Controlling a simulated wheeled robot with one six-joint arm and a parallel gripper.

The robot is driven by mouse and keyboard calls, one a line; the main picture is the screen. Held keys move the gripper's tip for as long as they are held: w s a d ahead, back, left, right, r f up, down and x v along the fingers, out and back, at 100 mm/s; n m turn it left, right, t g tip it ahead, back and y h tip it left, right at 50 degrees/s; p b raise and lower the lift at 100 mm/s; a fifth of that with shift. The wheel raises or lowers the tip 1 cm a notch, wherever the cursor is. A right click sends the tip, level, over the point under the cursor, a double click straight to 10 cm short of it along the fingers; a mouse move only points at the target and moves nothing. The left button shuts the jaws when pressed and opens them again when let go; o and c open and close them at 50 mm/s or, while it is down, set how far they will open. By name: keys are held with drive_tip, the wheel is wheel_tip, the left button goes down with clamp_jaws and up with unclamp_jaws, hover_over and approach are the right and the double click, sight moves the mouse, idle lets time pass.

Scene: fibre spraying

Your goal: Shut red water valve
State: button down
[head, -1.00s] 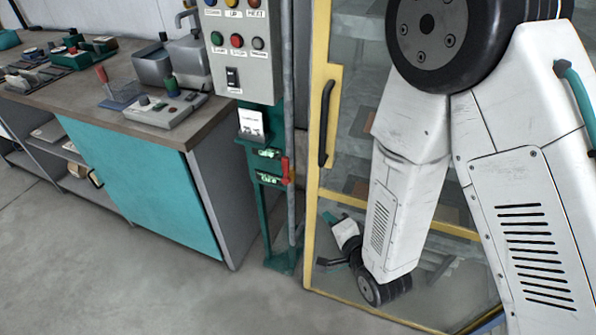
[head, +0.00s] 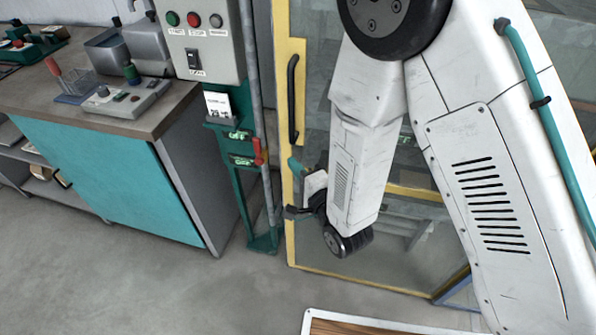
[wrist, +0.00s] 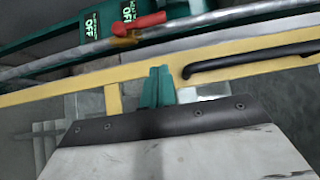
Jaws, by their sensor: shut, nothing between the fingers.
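The red valve handle (head: 258,151) is on the grey vertical pipe beside the green stand, next to two "OFF" labels. It stands roughly upright along the pipe. In the wrist view the red handle (wrist: 140,25) lies near the top, close to the pipe, with a brass-coloured fitting under it. My gripper (head: 295,166) is to the right of the handle and slightly lower in the head view, in front of the yellow door frame. Its teal fingers (wrist: 157,84) are together and empty, apart from the handle, pointing toward the pipe.
A yellow-framed glass door (head: 283,90) with a black door handle (head: 293,98) is just right of the pipe (head: 262,110). A control box (head: 205,50) is above the valve. A teal cabinet bench (head: 110,180) stands left. The floor in front is clear.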

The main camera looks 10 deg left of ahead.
sight(258, 152)
drive_tip(key=w+a, duration=0.4)
drive_tip(key=a, duration=0.3)
drive_tip(key=shift+w+a, duration=0.3)
drive_tip(key=shift+a, duration=0.05)
drive_tip(key=shift+r, duration=0.1)
